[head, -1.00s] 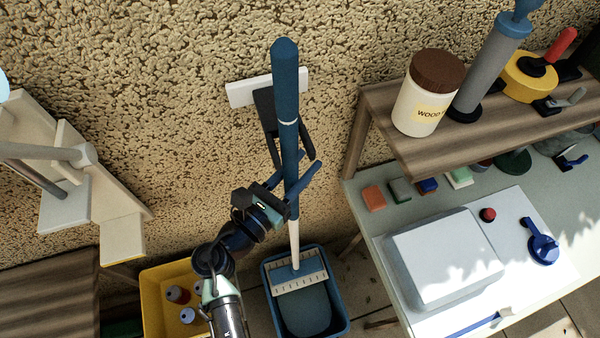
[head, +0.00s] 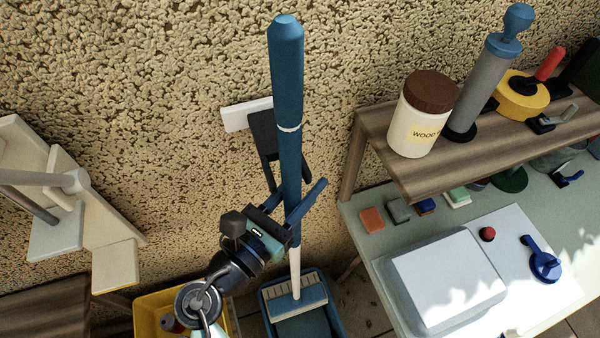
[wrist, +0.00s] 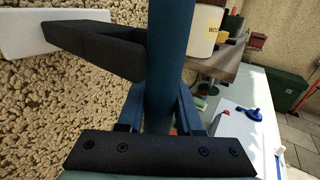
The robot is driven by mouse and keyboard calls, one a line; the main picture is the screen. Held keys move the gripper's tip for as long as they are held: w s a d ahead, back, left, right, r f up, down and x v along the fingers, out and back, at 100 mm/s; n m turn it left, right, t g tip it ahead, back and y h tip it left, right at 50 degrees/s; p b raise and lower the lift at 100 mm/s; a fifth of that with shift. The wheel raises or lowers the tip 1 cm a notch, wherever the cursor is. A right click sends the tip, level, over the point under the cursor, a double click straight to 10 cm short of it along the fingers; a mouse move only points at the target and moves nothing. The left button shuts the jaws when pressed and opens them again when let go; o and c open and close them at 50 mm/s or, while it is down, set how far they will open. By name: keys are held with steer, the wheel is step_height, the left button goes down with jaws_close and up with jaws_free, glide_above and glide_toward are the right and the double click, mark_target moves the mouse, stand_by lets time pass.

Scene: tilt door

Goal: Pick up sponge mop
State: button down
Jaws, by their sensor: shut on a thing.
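The sponge mop (head: 287,85) is upright and slightly tilted, with a long blue handle, a white lower shaft and a pale head (head: 297,300) at the blue bucket (head: 268,295). Whether the head touches the bucket is unclear. My gripper (head: 297,197) is shut on the blue handle, below its middle. In the wrist view the handle (wrist: 170,50) stands between my blue fingers (wrist: 160,110). A dark wall holder (head: 263,135) on a white plate (head: 235,117) is behind the handle; one prong (wrist: 100,45) shows left of it in the wrist view.
A wooden shelf (head: 400,165) with a jar (head: 422,112), a grey pump and a yellow reel stands right, above a pale worktable (head: 375,240). A yellow crate (head: 150,320) is at lower left. A pale wooden rack (head: 110,225) is at the left edge.

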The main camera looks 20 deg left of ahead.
steer(key=s+d+b, duration=0.4)
steer(key=s+d, duration=0.5)
steer(key=s, duration=0.4)
steer(key=shift+s+d, duration=0.15)
steer(key=shift+s, duration=0.2)
steer(key=shift+r, duration=0.1)
steer(key=c, duration=1.1)
jaws_free()
jaws_close()
